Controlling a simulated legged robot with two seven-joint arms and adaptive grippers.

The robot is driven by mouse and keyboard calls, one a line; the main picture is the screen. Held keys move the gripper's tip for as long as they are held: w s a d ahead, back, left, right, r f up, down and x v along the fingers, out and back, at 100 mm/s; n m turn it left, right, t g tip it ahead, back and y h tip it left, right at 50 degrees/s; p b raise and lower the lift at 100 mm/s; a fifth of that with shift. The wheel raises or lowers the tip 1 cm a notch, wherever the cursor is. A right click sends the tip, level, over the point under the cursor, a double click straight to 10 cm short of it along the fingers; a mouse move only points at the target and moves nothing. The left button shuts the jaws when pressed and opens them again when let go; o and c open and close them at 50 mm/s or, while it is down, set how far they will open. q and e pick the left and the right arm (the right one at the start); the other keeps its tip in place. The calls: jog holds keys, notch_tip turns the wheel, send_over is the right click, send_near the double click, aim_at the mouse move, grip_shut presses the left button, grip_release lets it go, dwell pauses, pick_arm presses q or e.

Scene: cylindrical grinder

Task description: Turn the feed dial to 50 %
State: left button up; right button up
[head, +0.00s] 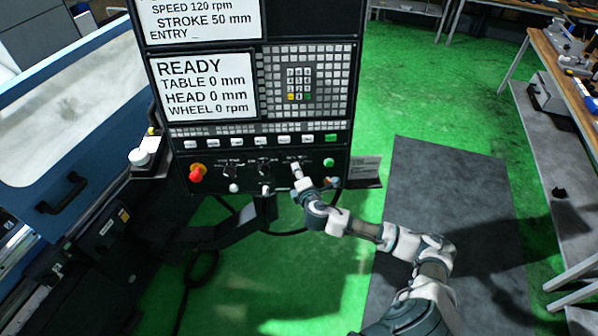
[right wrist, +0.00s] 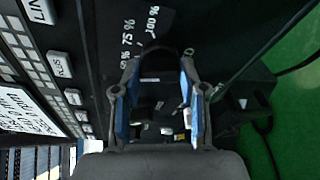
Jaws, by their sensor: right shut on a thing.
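The feed dial (right wrist: 160,58) is a dark round knob on the black control panel (head: 215,180). In the right wrist view it sits between the fingertips of my right gripper (right wrist: 161,72), whose blue pads stand on either side of it. Printed marks (right wrist: 128,40) of 75 % and 100 % show beside the dial, with a partly hidden mark before them. I cannot tell surely which mark the dial points at. In the head view my right gripper (head: 297,172) is at the right-hand dial of the lower row and mostly hides it. My left gripper is out of view.
A red stop button (head: 196,174) is at the panel's lower left, with two other dials (head: 230,171) (head: 264,167) between it and my gripper. A green button (head: 329,162) is close to the right. The screen (head: 206,88) reads READY. Green floor lies beyond.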

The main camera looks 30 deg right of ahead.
jog(key=shift+s+a+f, duration=0.1)
jog(key=shift+s+f, duration=0.05)
jog(key=shift+f, duration=0.25)
jog(key=o, duration=1.1)
jog(key=shift+o, duration=0.2)
jog(key=shift+r, duration=0.15)
jog(key=v, duration=1.1)
jog(key=shift+s, duration=0.25)
jog(key=shift+r, duration=0.1)
